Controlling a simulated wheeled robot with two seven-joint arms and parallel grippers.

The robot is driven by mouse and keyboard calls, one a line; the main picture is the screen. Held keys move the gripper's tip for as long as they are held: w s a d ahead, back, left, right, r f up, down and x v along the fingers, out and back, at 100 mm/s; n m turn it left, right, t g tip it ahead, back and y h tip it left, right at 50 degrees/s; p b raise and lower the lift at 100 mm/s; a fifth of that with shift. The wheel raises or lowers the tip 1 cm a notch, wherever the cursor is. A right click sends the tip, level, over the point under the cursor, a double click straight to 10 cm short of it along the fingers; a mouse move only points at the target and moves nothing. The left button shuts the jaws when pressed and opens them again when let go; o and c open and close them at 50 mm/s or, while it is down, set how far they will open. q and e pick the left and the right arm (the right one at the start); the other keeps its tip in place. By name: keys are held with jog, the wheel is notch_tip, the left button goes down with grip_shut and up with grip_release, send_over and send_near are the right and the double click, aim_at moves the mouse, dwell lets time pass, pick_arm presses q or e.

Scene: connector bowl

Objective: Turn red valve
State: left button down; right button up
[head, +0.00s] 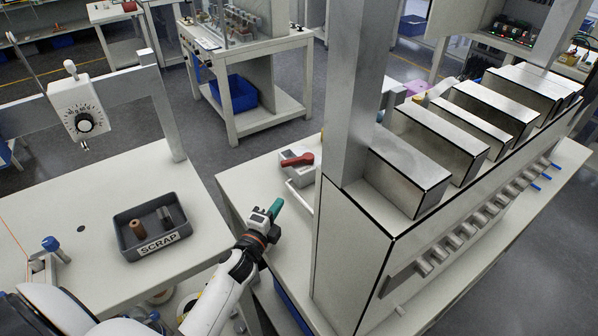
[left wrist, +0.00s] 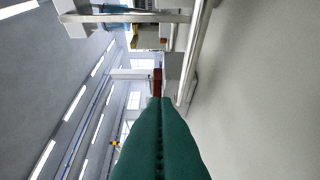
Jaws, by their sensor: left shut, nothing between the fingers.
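The red valve (head: 297,160) is a red lever handle on a grey-white block, on the white bench near the metal column in the head view. In the left wrist view a red part (left wrist: 157,80) shows just beyond the fingertips. My left gripper (head: 276,208) has green fingers pressed together with nothing between them. It is over the bench edge, on the near side of the valve and apart from it. The closed fingers (left wrist: 160,104) fill the lower middle of the left wrist view. My right gripper is not in view.
A metal column (head: 346,95) and a large metal cabinet (head: 350,262) stand right of the valve. A pale bar handle (head: 300,195) lies between gripper and valve. A floor gap separates both benches.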

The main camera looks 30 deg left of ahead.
pick_arm(q)
jog(key=shift+w+d+r, duration=0.1)
jog(key=shift+w+r, duration=0.05)
jog(key=shift+w, duration=0.45)
jog(key=p, duration=0.1)
send_near(293, 165)
jog(key=w+d, duration=0.2)
jog(key=d, duration=0.1)
jog(key=shift+w+r, duration=0.1)
jog(key=shift+w, duration=0.3)
jog(key=w+a, duration=0.2)
jog(key=shift+w+p, duration=0.3)
jog(key=shift+p, duration=0.1)
jog(key=shift+w+a, duration=0.35)
jog(key=shift+a, duration=0.05)
jog(key=shift+a+m+h, duration=0.25)
jog(key=shift+m+h, duration=0.05)
